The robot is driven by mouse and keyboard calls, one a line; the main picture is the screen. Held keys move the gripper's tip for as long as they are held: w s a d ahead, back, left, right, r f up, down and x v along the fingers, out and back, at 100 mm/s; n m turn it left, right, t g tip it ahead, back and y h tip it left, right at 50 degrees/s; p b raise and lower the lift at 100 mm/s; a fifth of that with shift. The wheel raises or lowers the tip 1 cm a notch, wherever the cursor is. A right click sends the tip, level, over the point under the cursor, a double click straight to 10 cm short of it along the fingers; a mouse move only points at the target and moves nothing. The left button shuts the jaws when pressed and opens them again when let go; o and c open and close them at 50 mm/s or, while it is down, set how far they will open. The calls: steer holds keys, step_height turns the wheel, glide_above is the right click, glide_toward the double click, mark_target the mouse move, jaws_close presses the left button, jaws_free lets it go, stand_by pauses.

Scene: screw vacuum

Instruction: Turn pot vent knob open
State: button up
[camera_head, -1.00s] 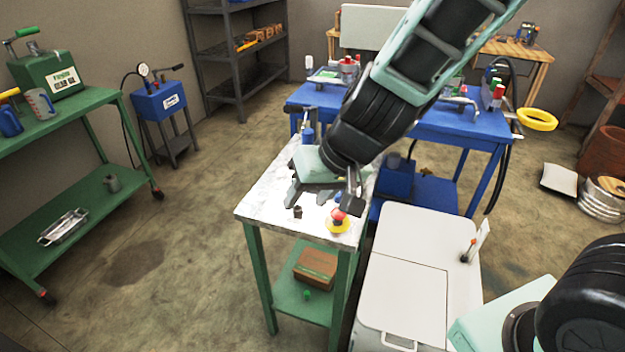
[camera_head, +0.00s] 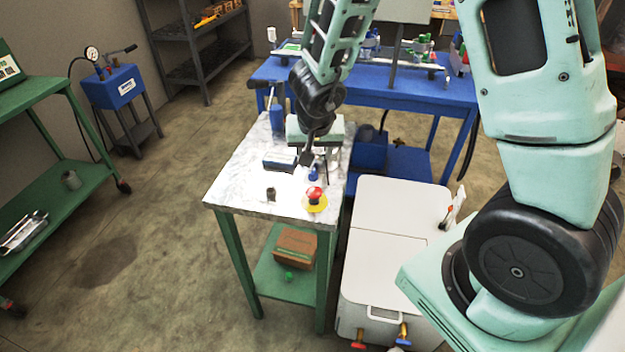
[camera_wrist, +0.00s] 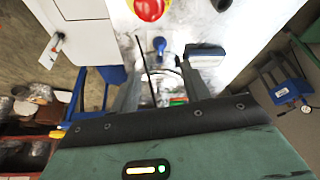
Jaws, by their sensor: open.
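A small blue knob (camera_head: 313,174) stands on the marble-topped table (camera_head: 238,172), behind the red button. In the wrist view the blue knob (camera_wrist: 160,45) shows beyond my fingertips, apart from them. I cannot tell for sure that it is the pot vent knob; no pot is plainly seen. My gripper (camera_head: 310,157) is over the far part of the table, close behind the blue knob. In the wrist view my gripper (camera_wrist: 163,84) has its two fingers apart with nothing held between them. A thin dark rod or cable shows between the fingers.
A red button on a yellow base (camera_head: 315,197), a small dark cylinder (camera_head: 270,194) and a blue-grey block (camera_head: 279,160) sit on the table near the knob. A white cabinet (camera_head: 385,246) stands to the right, a blue bench (camera_head: 375,76) behind.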

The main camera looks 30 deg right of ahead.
mark_target(313, 173)
steer(key=b+x, duration=0.6)
steer(key=x, duration=0.4)
steer(key=shift+w+f, duration=0.15)
steer(key=shift+f, duration=0.1)
steer(key=shift+c, duration=0.3)
steer(key=c, duration=0.9)
